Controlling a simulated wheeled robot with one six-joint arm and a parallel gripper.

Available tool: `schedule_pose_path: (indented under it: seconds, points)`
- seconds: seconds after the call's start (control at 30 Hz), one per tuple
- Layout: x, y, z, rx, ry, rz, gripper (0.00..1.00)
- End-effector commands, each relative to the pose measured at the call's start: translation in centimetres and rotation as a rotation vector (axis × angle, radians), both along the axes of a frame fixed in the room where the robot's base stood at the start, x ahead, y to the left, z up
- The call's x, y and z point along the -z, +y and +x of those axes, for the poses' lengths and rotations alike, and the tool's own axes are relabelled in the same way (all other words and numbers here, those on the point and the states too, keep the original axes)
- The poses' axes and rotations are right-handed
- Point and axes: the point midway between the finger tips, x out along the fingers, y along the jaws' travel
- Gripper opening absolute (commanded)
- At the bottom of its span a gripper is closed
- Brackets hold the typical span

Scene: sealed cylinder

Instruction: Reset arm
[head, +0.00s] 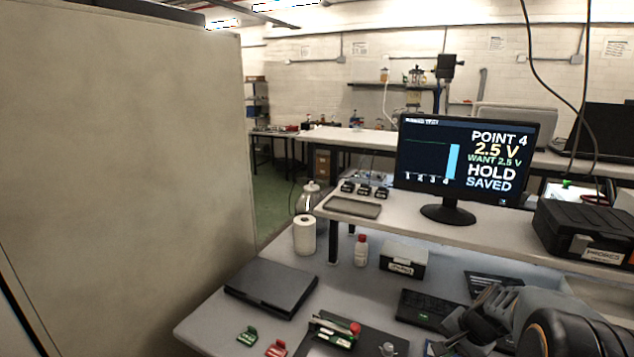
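My arm (570,325) shows at the lower right, dark grey with orange trim, folded low over the front of the bench. Its grey end (480,322) lies by the black keyboard; I cannot make out two fingertips or whether they hold anything. A monitor (470,160) on the raised shelf reads "POINT 4, 2.5 V, WANT 2.5 V, HOLD, SAVED". A small fixture with a red knob (334,330) stands on a dark mat at the bench front, left of my arm and apart from it.
A green clip (247,337) and a red clip (277,348) lie at the front edge. A closed dark laptop (271,287), a paper roll (304,235), a white bottle (361,250) and a labelled box (404,261) stand behind. A large beige panel (120,150) blocks the left.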

Motion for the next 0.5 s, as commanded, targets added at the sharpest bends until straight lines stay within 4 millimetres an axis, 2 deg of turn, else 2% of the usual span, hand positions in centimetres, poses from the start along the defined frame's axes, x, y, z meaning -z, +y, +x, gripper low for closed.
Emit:
schedule_pose_path:
  seconds: [0.03,0.1,0.23,0.4,0.5]
  points:
    - [-1.4,2.1,-1.7,-0.132,-0.002,-0.068,0.0]
    - [-2.8,4.3,-4.1,-0.305,-0.001,-0.163,0.0]
    - [-4.9,7.3,-7.9,-0.562,-0.022,-0.321,0.0]
    - [-6.9,10.0,-10.8,-0.744,-0.094,-0.463,0.0]
    - [-8.1,11.3,-11.6,-0.794,-0.155,-0.503,0.0]
